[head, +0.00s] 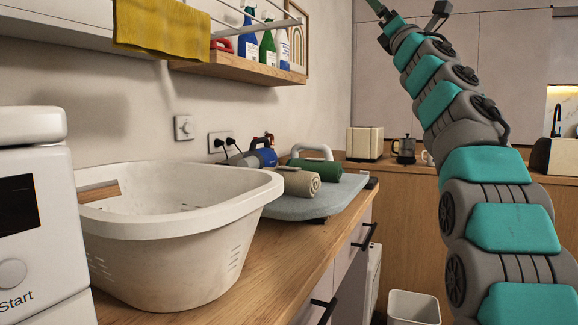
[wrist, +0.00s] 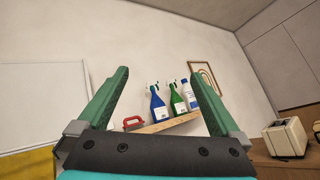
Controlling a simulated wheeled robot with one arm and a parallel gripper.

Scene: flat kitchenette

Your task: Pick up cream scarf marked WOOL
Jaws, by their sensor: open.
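A rolled cream scarf (head: 299,182) lies on the grey-blue ironing pad (head: 300,208) on the counter, in the head view. Its marking cannot be read from here. A rolled green cloth (head: 318,170) lies just behind it, close to it. My gripper (wrist: 158,85) is open and empty in the wrist view, its two green fingers wide apart, facing the wall and shelf. In the head view my arm rises at the right and only part of the gripper shows at the top edge, far from the scarf. The scarf does not show in the wrist view.
A white laundry basket (head: 180,255) stands on the wooden counter (head: 290,262) before the pad. A blue iron (head: 262,157) is behind the scarf. A shelf (head: 240,70) with spray bottles and a yellow cloth (head: 165,30) hang above. A white bin (head: 413,306) stands on the floor.

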